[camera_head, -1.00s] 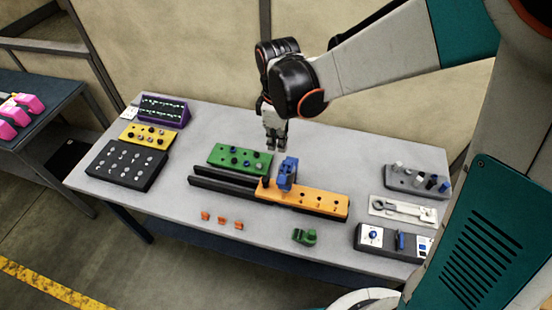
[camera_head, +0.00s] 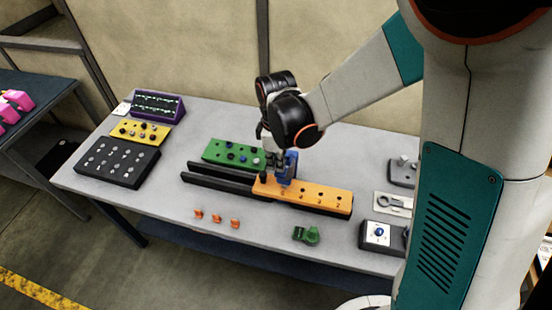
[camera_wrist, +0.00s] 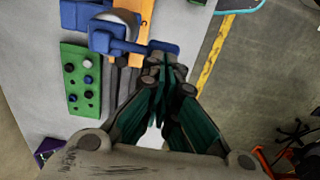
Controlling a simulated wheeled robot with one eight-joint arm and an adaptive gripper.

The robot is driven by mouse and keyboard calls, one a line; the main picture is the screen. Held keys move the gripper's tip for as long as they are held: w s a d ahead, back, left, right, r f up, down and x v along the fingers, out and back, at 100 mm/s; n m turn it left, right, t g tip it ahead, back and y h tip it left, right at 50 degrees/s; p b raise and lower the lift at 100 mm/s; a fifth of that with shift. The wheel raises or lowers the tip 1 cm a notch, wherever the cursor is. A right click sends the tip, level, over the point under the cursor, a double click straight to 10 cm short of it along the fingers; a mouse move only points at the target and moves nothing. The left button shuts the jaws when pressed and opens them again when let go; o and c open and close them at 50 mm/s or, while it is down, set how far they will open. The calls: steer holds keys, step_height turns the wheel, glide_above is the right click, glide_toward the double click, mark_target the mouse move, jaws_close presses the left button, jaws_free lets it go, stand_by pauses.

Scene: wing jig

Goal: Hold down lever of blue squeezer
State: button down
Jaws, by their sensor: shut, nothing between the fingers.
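The blue squeezer (camera_head: 291,160) stands on the orange numbered block (camera_head: 325,197) in the middle of the table. In the wrist view the squeezer (camera_wrist: 103,40) is at the upper left, with a blue arm, seemingly its lever, reaching right toward my fingertips. My gripper (camera_head: 279,163) points down at the squeezer's left side. In the wrist view my gripper (camera_wrist: 163,72) has its fingertips together, empty, close by the end of that blue arm. I cannot tell whether they touch it or how far the lever is pressed.
A green block with pegs (camera_head: 233,153) and dark rails (camera_head: 215,182) lie close beside the squeezer. Small orange pieces (camera_head: 217,218) and a green part (camera_head: 306,234) lie in front. Black (camera_head: 118,162) and yellow (camera_head: 140,132) trays are at the left.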

mark_target(275, 174)
steer(key=shift+f, duration=0.15)
steer(key=shift+s+a+f+t+b, duration=0.1)
steer(key=shift+s+f+t+b, duration=0.15)
steer(key=shift+f+t+b, duration=0.4)
steer(key=shift+s+a+f+t+h+b, duration=0.1)
steer(key=shift+s+f+t+h+b, duration=0.35)
steer(key=shift+b, duration=0.75)
steer(key=shift+w+f+t+b, duration=0.15)
steer(key=shift+f+t+b, duration=0.15)
steer(key=shift+f+b, duration=0.3)
steer(key=shift+r, duration=0.25)
stand_by(0.4)
